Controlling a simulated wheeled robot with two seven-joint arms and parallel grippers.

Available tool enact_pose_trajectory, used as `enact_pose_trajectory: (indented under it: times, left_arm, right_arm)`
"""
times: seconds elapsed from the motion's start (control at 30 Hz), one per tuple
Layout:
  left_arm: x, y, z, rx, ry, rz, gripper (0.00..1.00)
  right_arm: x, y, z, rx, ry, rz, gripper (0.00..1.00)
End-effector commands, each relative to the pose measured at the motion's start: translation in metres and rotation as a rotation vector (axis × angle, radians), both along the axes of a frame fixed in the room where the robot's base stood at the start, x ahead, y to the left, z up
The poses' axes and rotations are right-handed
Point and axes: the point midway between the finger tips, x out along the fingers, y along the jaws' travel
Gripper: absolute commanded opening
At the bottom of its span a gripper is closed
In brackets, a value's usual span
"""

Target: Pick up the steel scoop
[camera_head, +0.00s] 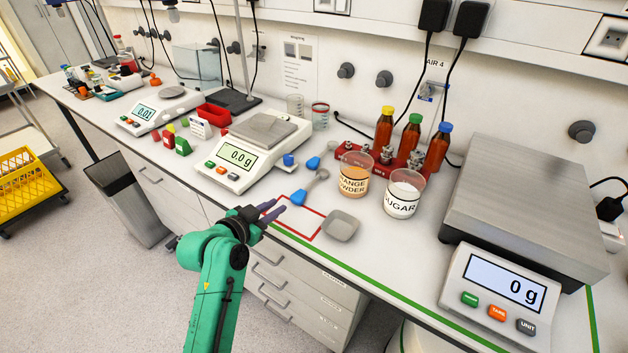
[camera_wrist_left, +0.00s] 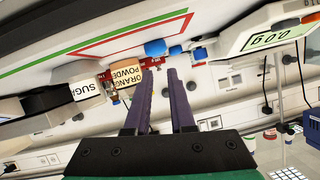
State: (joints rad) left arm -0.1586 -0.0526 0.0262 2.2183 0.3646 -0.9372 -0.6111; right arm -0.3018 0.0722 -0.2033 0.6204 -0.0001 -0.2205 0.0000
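The steel scoop (camera_head: 311,187) lies on the white bench in the head view. It has a blue handle end toward the front and a grey metal part pointing back right. It lies just behind the red outlined square. My left gripper (camera_head: 276,208) is over the front edge of the bench, in front and to the left of the scoop and apart from it. Its two dark purple fingers are spread with nothing between them, as the left wrist view also shows (camera_wrist_left: 160,75). Blue pieces show beyond the fingertips there, too small to tell apart. My right gripper is not in view.
A grey dish (camera_head: 341,226) sits at the red square's right corner. Cups of orange powder (camera_head: 355,175) and sugar (camera_head: 403,195) stand right of the scoop. A scale (camera_head: 238,160) stands to the left. A large scale (camera_head: 525,205) fills the right. Bottles stand behind.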

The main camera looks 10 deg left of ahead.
Motion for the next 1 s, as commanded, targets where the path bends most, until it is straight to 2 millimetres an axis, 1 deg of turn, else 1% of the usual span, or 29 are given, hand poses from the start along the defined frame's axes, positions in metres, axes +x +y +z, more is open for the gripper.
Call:
enact_pose_trajectory:
  times: [0.03,0.1,0.2,0.37,0.5,0.6,0.7,0.87,0.9,0.93,0.97,1.0]
  left_arm:
    - [0.013,-0.005,0.000,-0.005,0.001,0.001,0.22]
    - [0.029,-0.010,-0.008,-0.004,0.001,0.000,0.22]
    - [0.047,-0.015,-0.017,-0.003,0.001,0.000,0.22]
    - [0.062,-0.021,-0.024,-0.002,0.002,0.000,0.22]
    - [0.083,-0.029,-0.033,-0.004,0.003,0.000,0.22]
    - [0.096,-0.032,-0.041,-0.003,0.002,0.000,0.22]
    - [0.101,-0.033,-0.044,-0.002,0.001,0.002,0.22]
    - [0.101,-0.033,-0.045,-0.001,0.002,0.002,0.22]
    - [0.101,-0.033,-0.045,-0.001,0.002,0.002,0.14]
    - [0.101,-0.033,-0.045,-0.001,0.002,0.002,0.03]
    - [0.101,-0.033,-0.045,-0.001,0.002,0.002,0.00]
    - [0.101,-0.033,-0.045,-0.001,0.002,0.002,0.00]
  right_arm:
    - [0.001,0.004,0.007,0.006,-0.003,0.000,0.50]
    - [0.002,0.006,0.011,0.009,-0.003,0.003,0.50]
    - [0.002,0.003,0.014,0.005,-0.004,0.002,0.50]
    - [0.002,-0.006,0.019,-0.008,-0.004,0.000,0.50]
    - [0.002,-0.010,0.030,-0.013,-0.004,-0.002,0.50]
    - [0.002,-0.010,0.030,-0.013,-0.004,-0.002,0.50]
    - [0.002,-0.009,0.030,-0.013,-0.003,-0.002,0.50]
    - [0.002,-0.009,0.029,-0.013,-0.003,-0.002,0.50]
    - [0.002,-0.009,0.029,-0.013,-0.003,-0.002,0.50]
    - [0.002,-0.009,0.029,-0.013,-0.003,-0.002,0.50]
    - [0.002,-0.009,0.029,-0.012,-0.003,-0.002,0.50]
    - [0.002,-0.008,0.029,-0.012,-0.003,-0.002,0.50]
